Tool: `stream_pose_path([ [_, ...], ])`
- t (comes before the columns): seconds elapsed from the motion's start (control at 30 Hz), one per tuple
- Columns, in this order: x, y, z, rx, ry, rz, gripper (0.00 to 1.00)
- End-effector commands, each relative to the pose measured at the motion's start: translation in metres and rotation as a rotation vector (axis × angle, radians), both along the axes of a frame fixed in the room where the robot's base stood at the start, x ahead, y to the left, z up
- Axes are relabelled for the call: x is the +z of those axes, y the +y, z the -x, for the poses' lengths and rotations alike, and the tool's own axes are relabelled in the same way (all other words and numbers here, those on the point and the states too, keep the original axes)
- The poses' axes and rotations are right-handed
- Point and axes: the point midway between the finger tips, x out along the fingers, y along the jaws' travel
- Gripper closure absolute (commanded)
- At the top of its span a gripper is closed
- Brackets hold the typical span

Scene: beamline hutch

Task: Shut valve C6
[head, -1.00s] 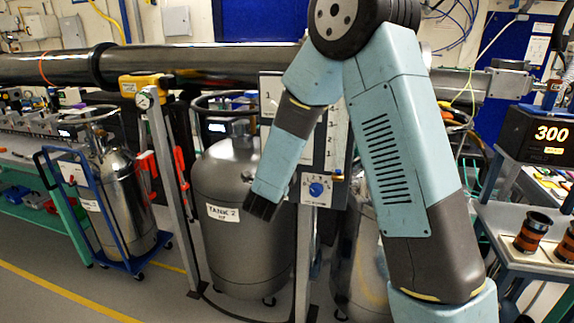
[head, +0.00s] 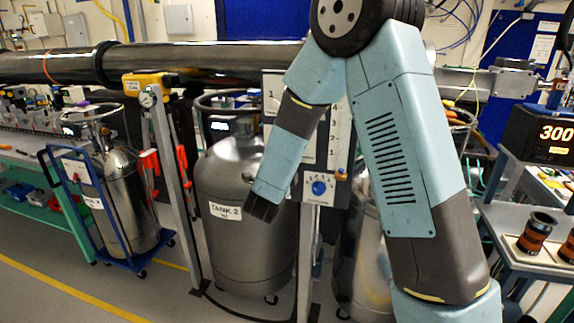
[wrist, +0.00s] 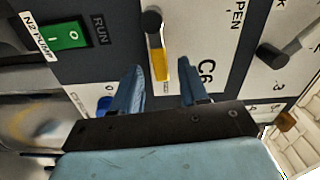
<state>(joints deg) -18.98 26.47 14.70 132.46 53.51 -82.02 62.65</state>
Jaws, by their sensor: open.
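In the wrist view, valve C6 shows as a black hub with a yellow lever (wrist: 159,65) on a pale plate marked "C6". The lever runs down the picture from the hub. Part of the word "OPEN" shows to its upper right. My gripper (wrist: 160,68) is open, with one blue finger on each side of the lever's lower end; I cannot tell whether either touches it. In the head view my gripper (head: 262,209) hangs in front of the tank and left of the panel post; the C6 lever cannot be made out there.
A green rocker switch (wrist: 66,37) beside "RUN" and a black knob (wrist: 286,52) flank the valve. The panel (head: 338,150) has a blue knob (head: 319,187). Tank 2 (head: 235,245) stands behind my gripper. A steel pipe (head: 200,60) crosses above. Open floor lies at lower left.

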Motion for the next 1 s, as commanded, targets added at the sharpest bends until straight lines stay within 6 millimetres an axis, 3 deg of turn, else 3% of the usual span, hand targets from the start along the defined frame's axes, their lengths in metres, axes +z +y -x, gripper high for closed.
stream_pose_path([
  [0.6,-0.001,0.041,0.101,0.003,0.0,0.0,0.56],
  [1.0,-0.001,0.046,0.115,0.0,-0.001,0.0,0.56],
])
